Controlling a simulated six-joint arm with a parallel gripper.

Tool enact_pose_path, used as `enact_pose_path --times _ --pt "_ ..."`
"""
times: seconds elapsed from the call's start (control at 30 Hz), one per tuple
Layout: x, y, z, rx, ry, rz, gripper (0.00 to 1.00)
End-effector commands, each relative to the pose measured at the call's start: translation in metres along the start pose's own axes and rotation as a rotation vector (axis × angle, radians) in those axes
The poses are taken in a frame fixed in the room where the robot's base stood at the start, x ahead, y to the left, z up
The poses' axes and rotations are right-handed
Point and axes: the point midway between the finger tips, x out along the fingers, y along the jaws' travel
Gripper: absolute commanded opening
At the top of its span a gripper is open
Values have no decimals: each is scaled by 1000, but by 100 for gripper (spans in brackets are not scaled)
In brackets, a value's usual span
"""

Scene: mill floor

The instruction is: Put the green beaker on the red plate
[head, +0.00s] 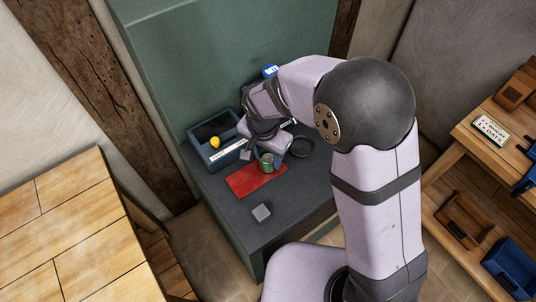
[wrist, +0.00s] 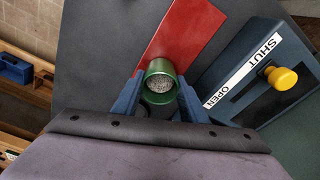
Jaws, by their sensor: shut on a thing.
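The green beaker (head: 267,164) is upright between the fingers of my gripper (head: 259,158). In the wrist view the beaker (wrist: 150,71) shows from above, with grainy grey matter inside. My gripper (wrist: 160,92) is shut on it, one blue finger on each side. The red plate (head: 248,183) lies flat on the dark bench top. In the wrist view the red plate (wrist: 190,30) runs up from the beaker, which overlaps its near end. I cannot tell whether the beaker's base touches the plate or hangs above it.
A blue-grey box (head: 208,159) with a yellow knob (wrist: 282,78) and a SHUT/OPEN label stands beside the plate. A grey block (head: 261,213) lies near the bench's front edge. A black ring (head: 300,147) lies right of my gripper. The green wall rises behind.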

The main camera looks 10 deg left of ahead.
Motion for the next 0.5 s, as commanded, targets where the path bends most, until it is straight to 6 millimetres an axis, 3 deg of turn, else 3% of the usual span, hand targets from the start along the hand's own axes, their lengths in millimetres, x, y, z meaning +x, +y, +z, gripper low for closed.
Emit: enact_pose_path --times 0.13,0.17,0.2,0.5 --pt "4 0 0 0 0 -1 14" --pt "3 0 0 0 0 0 46" --pt "3 0 0 0 0 0 55" --pt "2 0 0 0 0 0 57"
